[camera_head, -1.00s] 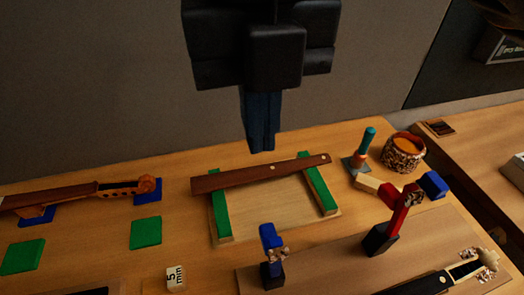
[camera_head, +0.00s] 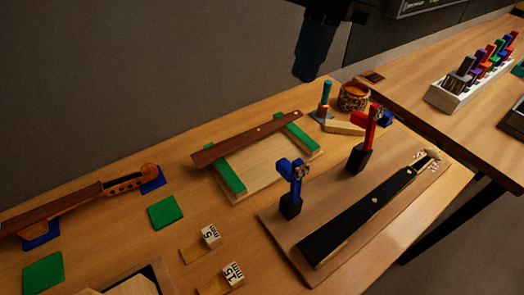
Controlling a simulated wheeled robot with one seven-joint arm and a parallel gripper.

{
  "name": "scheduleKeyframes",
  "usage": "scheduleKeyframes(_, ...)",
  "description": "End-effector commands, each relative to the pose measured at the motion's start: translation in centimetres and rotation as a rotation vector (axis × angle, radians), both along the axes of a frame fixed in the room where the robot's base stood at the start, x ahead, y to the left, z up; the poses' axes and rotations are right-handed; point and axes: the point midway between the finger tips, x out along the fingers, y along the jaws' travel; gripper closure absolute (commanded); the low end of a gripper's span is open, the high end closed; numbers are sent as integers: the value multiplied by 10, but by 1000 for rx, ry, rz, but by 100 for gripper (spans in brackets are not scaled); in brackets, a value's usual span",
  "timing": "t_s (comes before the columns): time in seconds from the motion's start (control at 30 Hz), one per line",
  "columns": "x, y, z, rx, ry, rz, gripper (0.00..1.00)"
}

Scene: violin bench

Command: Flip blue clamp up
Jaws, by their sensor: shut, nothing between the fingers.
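The blue clamp (camera_head: 292,176) stands on a dark base at the left part of a wooden board (camera_head: 275,221), in the middle of the view. Its post is upright, and a blue arm sticks out from its top toward the left. A small metallic part shows near its top right. My gripper (camera_head: 306,79) hangs at the top of the view, above and behind the blue clamp, well apart from it. Its dark blue fingers are together and hold nothing.
A red clamp (camera_head: 369,136) stands on the same board, behind a black fingerboard piece (camera_head: 360,217). A brown wooden strip (camera_head: 246,137) lies across green pads. A woven bowl (camera_head: 355,97) and a teal-handled tool (camera_head: 326,96) stand behind. Marked blocks (camera_head: 210,237) lie at the front left.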

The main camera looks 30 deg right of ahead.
Motion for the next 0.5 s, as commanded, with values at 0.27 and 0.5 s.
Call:
scheduleKeyframes(0.27, -2, 7, -27, 2, 4, -11, 100)
scheduleKeyframes(0.5, -3, 20, -72, 2, 5, -10, 100)
